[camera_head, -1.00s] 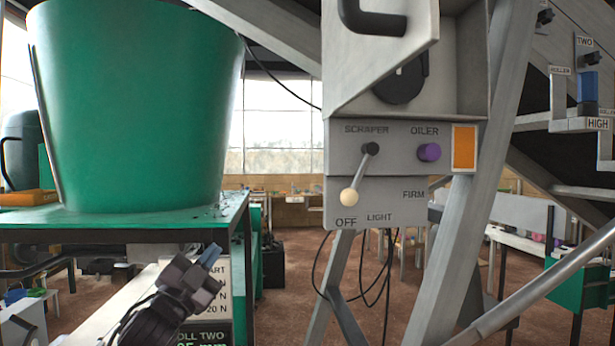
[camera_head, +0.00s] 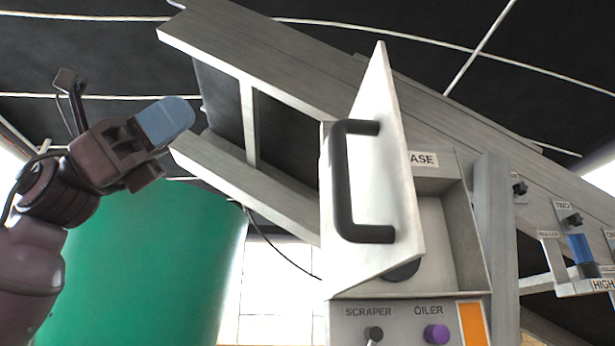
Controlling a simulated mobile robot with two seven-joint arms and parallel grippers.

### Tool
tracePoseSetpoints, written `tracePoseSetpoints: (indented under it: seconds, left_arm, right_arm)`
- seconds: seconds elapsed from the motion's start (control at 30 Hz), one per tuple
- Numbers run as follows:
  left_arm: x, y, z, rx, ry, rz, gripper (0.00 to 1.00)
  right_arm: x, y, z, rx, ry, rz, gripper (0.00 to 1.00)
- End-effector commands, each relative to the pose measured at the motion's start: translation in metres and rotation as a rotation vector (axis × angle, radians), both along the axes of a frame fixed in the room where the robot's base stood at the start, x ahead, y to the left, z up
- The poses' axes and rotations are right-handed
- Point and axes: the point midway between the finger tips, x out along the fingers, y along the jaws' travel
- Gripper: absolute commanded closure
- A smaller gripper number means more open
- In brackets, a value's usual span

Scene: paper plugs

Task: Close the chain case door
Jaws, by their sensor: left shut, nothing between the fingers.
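The chain case door (camera_head: 405,190) is a light grey panel with a slanted top and a black bar handle (camera_head: 344,180). It stands open, swung out toward me from the case. The open chain case (camera_head: 434,240) shows to its right, with part of a dark round part below the door's lower edge. A label ending in "ASE" is partly covered by the door. My left gripper (camera_head: 178,118) is shut and empty, raised to the left of the door and well apart from the handle. My right gripper is out of view.
A control panel below the case carries a scraper lever (camera_head: 373,334), a purple oiler knob (camera_head: 436,334) and an orange plate (camera_head: 472,324). A large green tub (camera_head: 150,270) stands at the lower left. A sloping grey frame (camera_head: 270,75) runs overhead behind the door.

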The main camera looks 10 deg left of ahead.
Motion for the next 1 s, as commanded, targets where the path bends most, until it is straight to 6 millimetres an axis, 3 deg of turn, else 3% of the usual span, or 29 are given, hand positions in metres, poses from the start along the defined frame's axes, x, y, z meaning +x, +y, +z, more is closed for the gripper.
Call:
tracePoseSetpoints:
  seconds: [0.07, 0.2, 0.43, 0.73, 1.0]
  left_arm:
    - [-0.004, -0.001, -0.005, 0.065, -0.136, 0.096, 1.00]
    - [0.007, -0.003, -0.026, 0.201, -0.364, 0.251, 1.00]
    - [0.023, -0.006, -0.059, 0.399, -0.690, 0.379, 1.00]
    - [0.024, -0.015, -0.063, 0.417, -0.782, 0.385, 1.00]
    - [0.026, -0.058, -0.063, 0.415, -0.783, 0.383, 1.00]
  right_arm:
    - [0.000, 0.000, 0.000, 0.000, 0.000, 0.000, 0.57]
    - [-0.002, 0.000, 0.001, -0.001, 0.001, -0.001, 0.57]
    - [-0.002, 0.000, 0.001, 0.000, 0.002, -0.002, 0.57]
    - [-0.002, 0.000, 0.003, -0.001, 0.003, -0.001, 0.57]
    - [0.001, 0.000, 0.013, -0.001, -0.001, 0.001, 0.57]
